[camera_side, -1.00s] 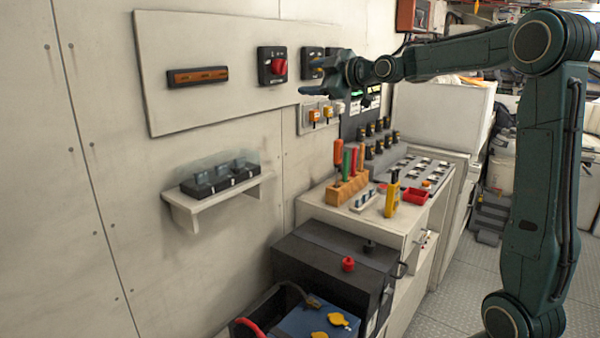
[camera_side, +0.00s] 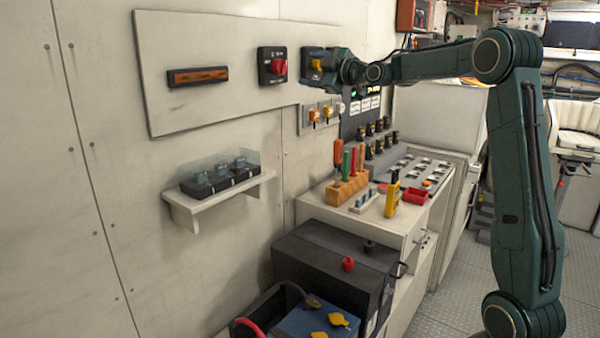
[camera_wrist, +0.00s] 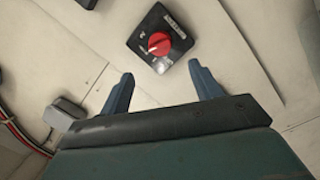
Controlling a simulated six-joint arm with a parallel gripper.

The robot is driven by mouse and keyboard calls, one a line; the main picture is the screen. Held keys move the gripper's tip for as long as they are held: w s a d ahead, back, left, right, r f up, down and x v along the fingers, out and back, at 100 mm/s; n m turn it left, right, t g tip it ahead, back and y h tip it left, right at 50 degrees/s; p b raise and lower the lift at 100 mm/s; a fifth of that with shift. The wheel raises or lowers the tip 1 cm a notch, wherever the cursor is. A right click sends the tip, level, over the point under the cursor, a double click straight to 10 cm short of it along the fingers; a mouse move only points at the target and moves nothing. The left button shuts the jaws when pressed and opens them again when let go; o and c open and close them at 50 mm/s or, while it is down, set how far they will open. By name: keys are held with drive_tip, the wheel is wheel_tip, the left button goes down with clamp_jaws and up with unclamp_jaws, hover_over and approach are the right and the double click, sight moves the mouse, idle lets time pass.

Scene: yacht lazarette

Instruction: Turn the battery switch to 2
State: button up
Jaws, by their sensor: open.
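The red-knobbed switch (camera_side: 278,67) is a black square plate on the pale wall panel (camera_side: 220,40). It also shows in the wrist view (camera_wrist: 158,42), where its red knob has a pale mark towards the lower left; the lettering is too small to read. A second black switch with a yellow knob (camera_side: 316,64) sits to its right, partly behind my gripper. My gripper (camera_wrist: 161,69) is open and empty. Its two blue fingers point towards the panel and appear below the red-knobbed switch in the wrist view, apart from the knob.
An orange-brown bar fixture (camera_side: 198,76) is on the panel's left. Below are a shelf with black units under a clear cover (camera_side: 220,175), a bench with a wooden tool block (camera_side: 347,188), and a dark box (camera_side: 330,265). A grey box (camera_wrist: 65,113) shows in the wrist view.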

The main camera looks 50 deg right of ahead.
sight(284, 67)
drive_tip(key=shift+w+d, duration=0.25)
drive_tip(key=shift+w, duration=1.55)
drive_tip(key=shift+w+d, duration=0.2)
drive_tip(key=shift+w, duration=1.6)
drive_tip(key=shift+w+d, duration=0.25)
drive_tip(key=shift+w, duration=1.55)
drive_tip(key=c, duration=0.9)
